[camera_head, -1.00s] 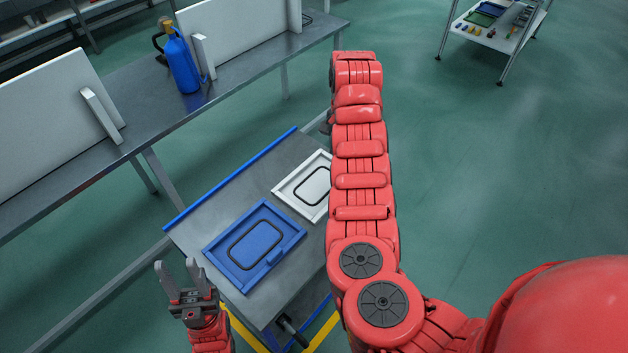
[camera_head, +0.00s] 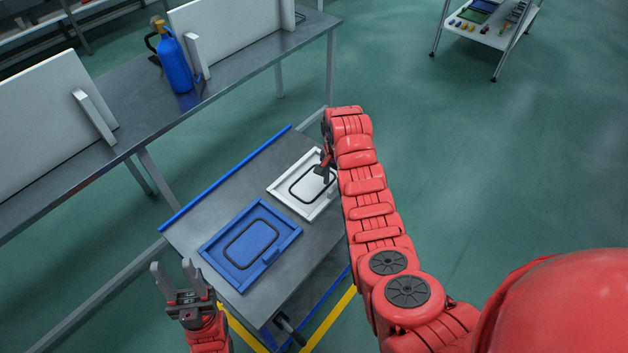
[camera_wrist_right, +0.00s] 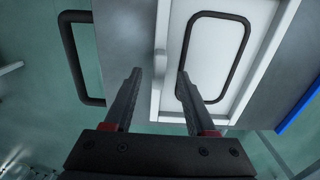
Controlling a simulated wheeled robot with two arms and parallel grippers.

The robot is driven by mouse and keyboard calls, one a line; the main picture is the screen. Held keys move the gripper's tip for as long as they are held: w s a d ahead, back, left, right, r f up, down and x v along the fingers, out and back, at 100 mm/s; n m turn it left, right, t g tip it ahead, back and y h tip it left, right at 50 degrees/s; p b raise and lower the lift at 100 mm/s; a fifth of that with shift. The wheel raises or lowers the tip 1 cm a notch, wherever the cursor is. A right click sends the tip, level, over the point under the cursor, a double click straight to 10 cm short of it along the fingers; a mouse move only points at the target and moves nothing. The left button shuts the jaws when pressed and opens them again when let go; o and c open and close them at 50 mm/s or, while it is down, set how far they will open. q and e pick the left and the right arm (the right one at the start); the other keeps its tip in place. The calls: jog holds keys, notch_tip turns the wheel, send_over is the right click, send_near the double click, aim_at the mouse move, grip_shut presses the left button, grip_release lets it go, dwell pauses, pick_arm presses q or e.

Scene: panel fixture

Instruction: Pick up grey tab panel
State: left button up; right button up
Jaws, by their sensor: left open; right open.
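The panel (camera_head: 296,208) lies on the cart top and looks white to light grey, with a raised rim and a black rounded-rectangle seal. A small upright tab (camera_head: 333,190) stands at its right edge. In the right wrist view the tab (camera_wrist_right: 161,62) lies ahead of and between the open fingers of my right gripper (camera_wrist_right: 158,72), apart from them. In the head view my right gripper (camera_head: 323,172) is over the panel's right part, partly hidden by my arm. My left gripper (camera_head: 181,272) is open and empty, left of the cart.
A blue panel (camera_head: 218,243) with a black seal lies beside it on the grey cart top (camera_head: 195,213). A black cart handle (camera_wrist_right: 72,60) shows in the right wrist view. A bench (camera_head: 130,120) with white boards and a blue bottle (camera_head: 175,66) stands behind.

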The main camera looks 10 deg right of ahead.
jog(key=shift+s+f, duration=0.1)
jog(key=shift+f, duration=1.25)
grip_shut()
dwell(0.3)
